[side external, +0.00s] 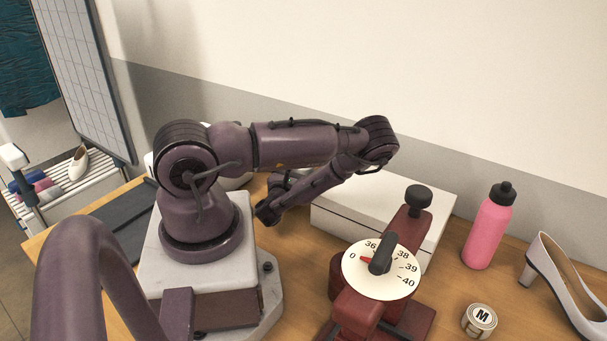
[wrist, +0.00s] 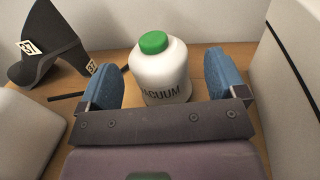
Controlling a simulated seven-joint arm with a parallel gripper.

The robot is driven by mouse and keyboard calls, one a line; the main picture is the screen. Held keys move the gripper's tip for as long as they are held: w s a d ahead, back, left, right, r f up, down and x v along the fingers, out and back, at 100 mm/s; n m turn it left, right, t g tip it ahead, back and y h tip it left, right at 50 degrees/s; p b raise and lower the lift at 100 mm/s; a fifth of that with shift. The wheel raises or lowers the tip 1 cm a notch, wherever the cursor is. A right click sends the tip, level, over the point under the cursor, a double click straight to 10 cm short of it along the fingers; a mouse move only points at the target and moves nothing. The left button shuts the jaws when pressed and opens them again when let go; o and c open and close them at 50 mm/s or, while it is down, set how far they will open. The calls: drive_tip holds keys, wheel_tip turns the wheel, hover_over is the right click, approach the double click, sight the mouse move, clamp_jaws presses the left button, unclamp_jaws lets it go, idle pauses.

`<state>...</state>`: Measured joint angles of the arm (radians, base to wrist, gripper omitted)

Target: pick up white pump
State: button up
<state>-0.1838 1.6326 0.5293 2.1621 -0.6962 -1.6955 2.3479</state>
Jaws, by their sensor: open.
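A white, high-heeled pump (side external: 562,285) stands on the table at the far right of the side view, cut off by the picture edge. Another white shoe (side external: 78,163) sits on the slatted rack at the far left. Neither shows in the wrist view. My gripper (wrist: 166,78) is open, its two blue fingers apart. A white bottle (wrist: 160,72) with a green cap, lettered "VACUUM", appears between and beyond the fingers; I cannot tell if they touch it. In the side view my fingers are not clearly visible behind my arm.
A white box (side external: 345,220) lies behind a red device with a numbered dial (side external: 358,280). A pink bottle (side external: 487,230) and a small tin marked M (side external: 479,321) stand near the white pump.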

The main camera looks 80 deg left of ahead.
drive_tip(key=shift+x, duration=0.85)
